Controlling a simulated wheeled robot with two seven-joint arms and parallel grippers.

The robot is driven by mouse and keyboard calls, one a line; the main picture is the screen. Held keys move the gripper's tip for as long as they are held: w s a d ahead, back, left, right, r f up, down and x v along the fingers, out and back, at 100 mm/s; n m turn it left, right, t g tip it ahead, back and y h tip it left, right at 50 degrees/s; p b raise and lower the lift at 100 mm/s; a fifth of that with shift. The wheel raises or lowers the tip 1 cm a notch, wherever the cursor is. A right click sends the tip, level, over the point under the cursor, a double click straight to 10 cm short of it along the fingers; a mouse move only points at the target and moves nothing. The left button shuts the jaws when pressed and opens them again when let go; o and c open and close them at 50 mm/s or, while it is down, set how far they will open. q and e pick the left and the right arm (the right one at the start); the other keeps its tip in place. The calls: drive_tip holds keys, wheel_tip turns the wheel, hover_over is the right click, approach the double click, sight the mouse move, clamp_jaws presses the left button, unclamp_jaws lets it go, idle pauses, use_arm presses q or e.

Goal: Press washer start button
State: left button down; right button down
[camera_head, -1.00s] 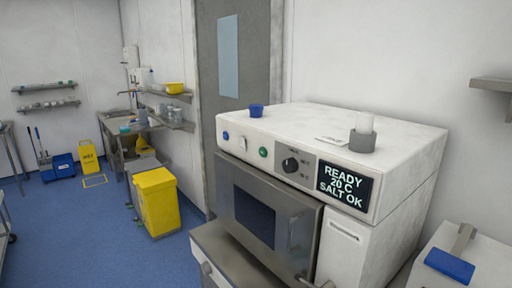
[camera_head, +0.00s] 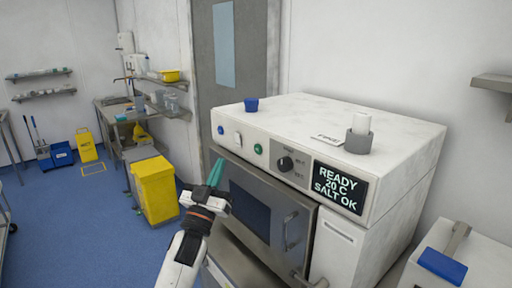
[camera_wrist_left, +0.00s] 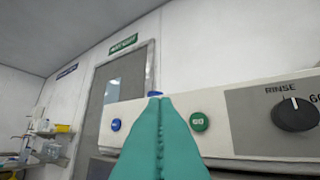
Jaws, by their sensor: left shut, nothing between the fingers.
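The washer (camera_head: 385,125) is a white box with a closed grey door and a control panel. Its panel has a blue button (camera_head: 221,130), a white switch (camera_head: 238,140), a green button (camera_head: 258,149), a black dial (camera_head: 286,164) and a display reading READY 20 C SALT OK (camera_head: 340,189). My left gripper (camera_head: 216,171), with teal fingers, is shut and empty, in front of the panel's left part and apart from it. In the left wrist view the fingers (camera_wrist_left: 162,125) point between the blue button (camera_wrist_left: 116,125) and green button (camera_wrist_left: 199,121), hiding the white switch. My right gripper is not in view.
The door handle (camera_head: 290,230) sticks out below the panel. A yellow bin (camera_head: 157,190) stands on the floor at left.

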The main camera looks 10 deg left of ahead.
sight(258, 149)
use_arm(q)
drive_tip(key=shift+r, duration=0.3)
drive_tip(key=w+d+b, duration=0.4)
drive_tip(key=w+d, duration=0.1)
drive_tip(key=w, duration=0.2)
drive_tip(key=shift+d, duration=0.2)
idle(0.4)
drive_tip(key=shift+b, duration=0.35)
idle(1.5)
drive_tip(key=shift+w+d, duration=0.3)
